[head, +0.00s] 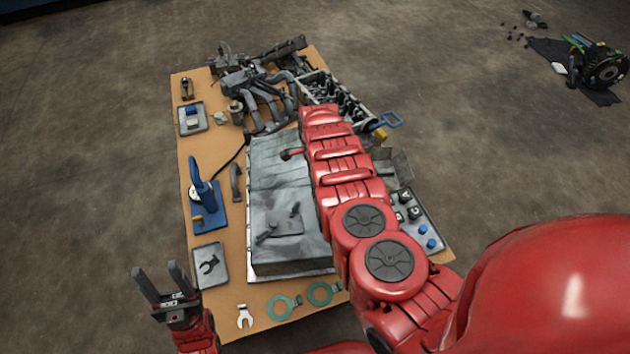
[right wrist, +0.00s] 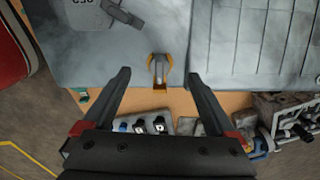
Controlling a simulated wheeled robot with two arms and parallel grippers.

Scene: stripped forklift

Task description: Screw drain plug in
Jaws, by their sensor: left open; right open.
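The grey oil pan (head: 275,175) lies on the cardboard-covered table, partly hidden by my right arm in the head view. In the right wrist view the pan (right wrist: 110,55) fills the upper part. A small metal piece with orange sides (right wrist: 159,70), which may be the drain plug, shows at its edge. I cannot tell how far it is seated. My right gripper (right wrist: 158,76) is open, its fingertips either side of this piece and apart from it in the picture. In the head view this gripper is hidden. My left gripper (head: 156,270) is open and empty off the table's front left corner.
A tray of small parts (head: 420,220) lies right of the pan; it also shows in the right wrist view (right wrist: 150,124). A blue tool (head: 203,190), a wrench tray (head: 210,265) and green rings (head: 283,306) lie left and front. Engine parts (head: 265,95) crowd the back.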

